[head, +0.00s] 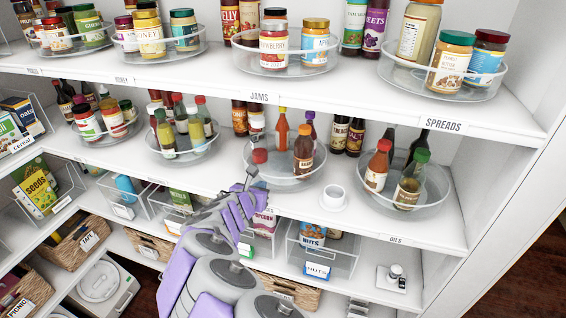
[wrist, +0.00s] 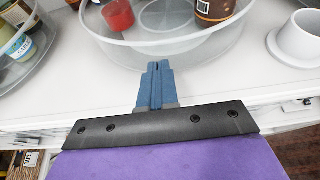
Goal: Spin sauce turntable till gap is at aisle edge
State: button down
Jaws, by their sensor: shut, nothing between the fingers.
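The sauce turntable (head: 285,184) is a clear round tray with a raised rim on the middle shelf. An orange bottle (head: 282,128) and a purple-capped bottle (head: 309,124) stand behind. My gripper (head: 252,172) is shut and empty at the turntable's front left. In the wrist view the blue fingertips (wrist: 158,70) overlap the turntable's front wall (wrist: 195,58); contact is unclear.
Another turntable (head: 423,184) with bottles is farther right, and one (head: 182,151) is left. The upper shelf (head: 370,97) overhangs behind. Clear bins (head: 321,250) sit below.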

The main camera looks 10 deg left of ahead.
aim_at(276, 184)
jog(key=shift+w+d+r, duration=0.1)
jog(key=shift+w+d, duration=0.1)
jog(key=shift+w+a, duration=0.25)
jog(key=shift+a, duration=0.05)
jog(key=shift+s+d, duration=0.25)
jog(key=shift+d, duration=0.85)
jog(key=shift+a, duration=0.1)
jog(key=shift+w+d, duration=0.15)
jog(key=shift+d, duration=0.65)
jog(key=shift+s+p, duration=0.45)
jog(key=shift+s, duration=1.3)
